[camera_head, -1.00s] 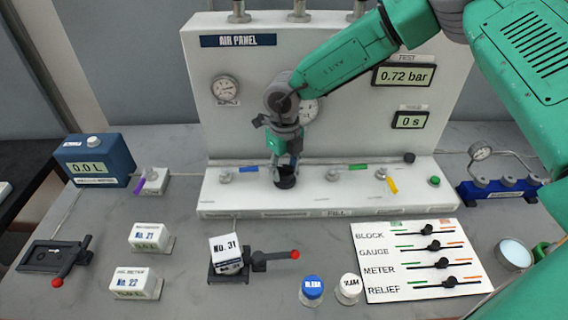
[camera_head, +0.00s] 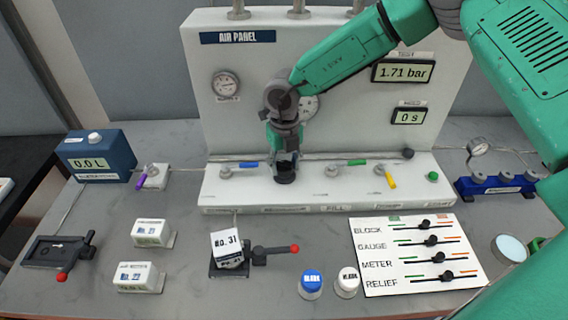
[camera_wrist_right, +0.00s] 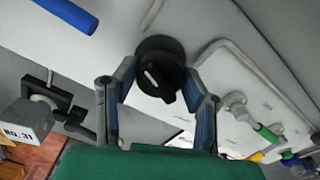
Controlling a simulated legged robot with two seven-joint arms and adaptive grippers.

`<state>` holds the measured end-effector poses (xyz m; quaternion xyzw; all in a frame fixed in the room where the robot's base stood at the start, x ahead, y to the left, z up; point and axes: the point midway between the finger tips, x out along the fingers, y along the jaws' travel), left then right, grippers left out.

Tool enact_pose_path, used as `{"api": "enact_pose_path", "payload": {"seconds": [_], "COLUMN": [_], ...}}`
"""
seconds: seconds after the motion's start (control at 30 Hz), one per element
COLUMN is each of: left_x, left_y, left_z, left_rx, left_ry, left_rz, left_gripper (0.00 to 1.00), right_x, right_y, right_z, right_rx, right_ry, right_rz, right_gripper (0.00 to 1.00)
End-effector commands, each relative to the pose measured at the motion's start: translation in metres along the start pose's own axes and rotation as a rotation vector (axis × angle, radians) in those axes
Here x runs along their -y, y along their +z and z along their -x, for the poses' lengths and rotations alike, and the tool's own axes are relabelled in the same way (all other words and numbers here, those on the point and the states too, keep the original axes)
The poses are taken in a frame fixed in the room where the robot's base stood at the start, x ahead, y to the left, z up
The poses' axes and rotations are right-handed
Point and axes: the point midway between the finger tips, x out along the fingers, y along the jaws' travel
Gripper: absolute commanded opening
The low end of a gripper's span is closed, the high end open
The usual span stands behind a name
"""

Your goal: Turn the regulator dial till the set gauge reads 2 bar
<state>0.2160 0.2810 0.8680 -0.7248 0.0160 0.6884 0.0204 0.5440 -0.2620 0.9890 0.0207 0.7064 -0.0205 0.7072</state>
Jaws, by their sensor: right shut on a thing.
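The black regulator dial (camera_head: 285,177) stands on the front ledge of the white air panel (camera_head: 215,125). It also shows in the right wrist view (camera_wrist_right: 160,72), with a white mark on its face. My right gripper (camera_head: 285,160) is shut on the dial, its two fingers (camera_wrist_right: 158,88) on either side of it. The test display (camera_head: 403,72) reads 1.71 bar. A round gauge (camera_head: 309,104) behind my right wrist is partly hidden, and I cannot read its needle. My left gripper is not in view.
Blue (camera_head: 249,164), green (camera_head: 356,162) and yellow (camera_head: 391,182) handled valves flank the dial on the ledge. A lower display (camera_head: 409,116) reads 0 s. In front lie a No. 31 block (camera_head: 226,245), a red-tipped lever (camera_head: 294,249) and a slider board (camera_head: 375,235).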

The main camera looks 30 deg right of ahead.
Motion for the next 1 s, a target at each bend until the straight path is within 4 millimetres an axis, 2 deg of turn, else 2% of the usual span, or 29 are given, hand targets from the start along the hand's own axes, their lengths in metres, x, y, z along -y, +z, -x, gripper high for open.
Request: {"api": "enact_pose_path", "payload": {"seconds": [0.03, 0.07, 0.1, 0.47, 0.57, 0.8, 1.0], "left_x": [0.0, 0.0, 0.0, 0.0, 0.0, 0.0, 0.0], "left_y": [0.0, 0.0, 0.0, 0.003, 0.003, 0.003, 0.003], "left_z": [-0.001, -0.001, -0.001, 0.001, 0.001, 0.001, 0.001], "left_rx": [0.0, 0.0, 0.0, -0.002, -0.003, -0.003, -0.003], "left_ry": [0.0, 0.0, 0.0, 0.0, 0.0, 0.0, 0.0], "left_rz": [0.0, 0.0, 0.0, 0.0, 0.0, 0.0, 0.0], "left_gripper": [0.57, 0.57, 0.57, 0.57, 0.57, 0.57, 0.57], "right_x": [0.001, 0.001, 0.0, 0.0, 0.001, 0.001, 0.001], "right_y": [-0.003, -0.003, -0.003, -0.002, -0.001, 0.001, 0.001], "right_z": [-0.004, -0.004, -0.004, 0.004, 0.017, 0.068, 0.101], "right_rx": [-0.008, -0.008, -0.007, 0.0, 0.002, 0.001, -0.003], "right_ry": [-0.002, -0.002, -0.002, 0.0, 0.001, 0.001, 0.001], "right_rz": [0.001, 0.001, 0.001, 0.0, 0.0, 0.0, 0.001], "right_gripper": [0.46, 0.56, 0.59, 0.59, 0.59, 0.59, 0.59]}}
